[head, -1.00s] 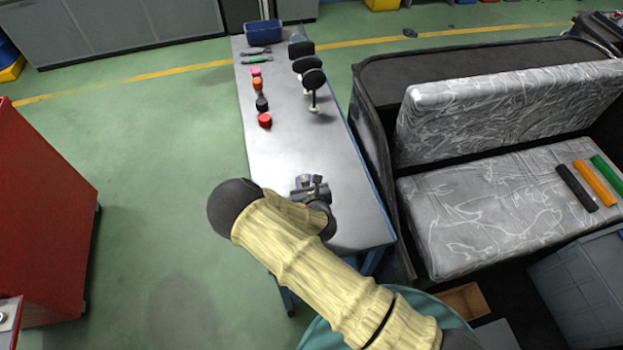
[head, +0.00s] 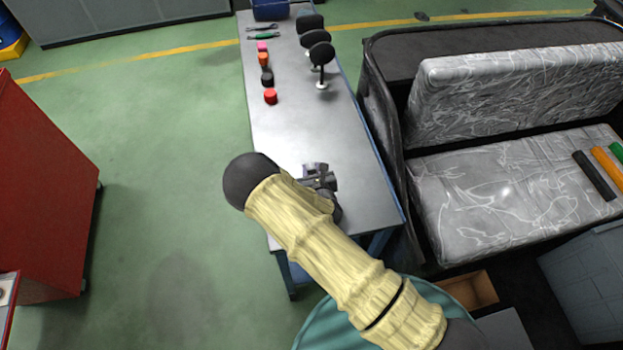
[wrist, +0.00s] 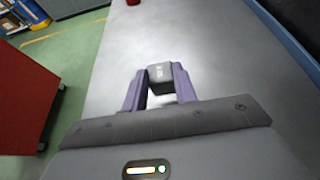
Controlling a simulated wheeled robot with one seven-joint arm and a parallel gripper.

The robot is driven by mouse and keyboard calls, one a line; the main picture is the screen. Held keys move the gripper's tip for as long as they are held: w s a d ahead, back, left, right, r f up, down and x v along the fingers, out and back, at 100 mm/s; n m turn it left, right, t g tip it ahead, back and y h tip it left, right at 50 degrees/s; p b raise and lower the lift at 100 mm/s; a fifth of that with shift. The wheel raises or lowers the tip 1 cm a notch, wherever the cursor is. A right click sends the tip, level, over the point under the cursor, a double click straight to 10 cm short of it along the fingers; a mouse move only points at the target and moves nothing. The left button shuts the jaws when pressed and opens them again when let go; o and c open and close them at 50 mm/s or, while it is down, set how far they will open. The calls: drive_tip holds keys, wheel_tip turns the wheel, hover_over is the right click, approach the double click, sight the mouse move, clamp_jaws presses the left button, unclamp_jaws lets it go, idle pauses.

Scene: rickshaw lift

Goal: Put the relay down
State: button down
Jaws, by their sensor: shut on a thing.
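The relay is a small dark grey block (wrist: 161,73) with a faint pale mark, held between the purple fingers of my gripper (wrist: 159,84) in the wrist view. My gripper is shut on it. In the head view my gripper (head: 316,172) is over the near part of the grey metal table (head: 300,130); the relay is too small there to make out clearly. A lighter patch shows just below the block in the wrist view, and I cannot tell whether the block touches the table.
Red (head: 270,96), black, orange and pink caps line the table's left side. Several black round-headed mirrors (head: 321,54) stand on the right. Wrenches and a blue bin (head: 270,9) are at the far end. A rickshaw seat (head: 510,180) is to the right. The table's middle is clear.

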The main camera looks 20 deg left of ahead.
drive_tip(key=shift+f+b, duration=1.3)
drive_tip(key=shift+f, duration=0.5)
drive_tip(key=shift+f, duration=0.15)
drive_tip(key=c, duration=1.1)
unclamp_jaws()
drive_tip(key=shift+s+a, duration=0.1)
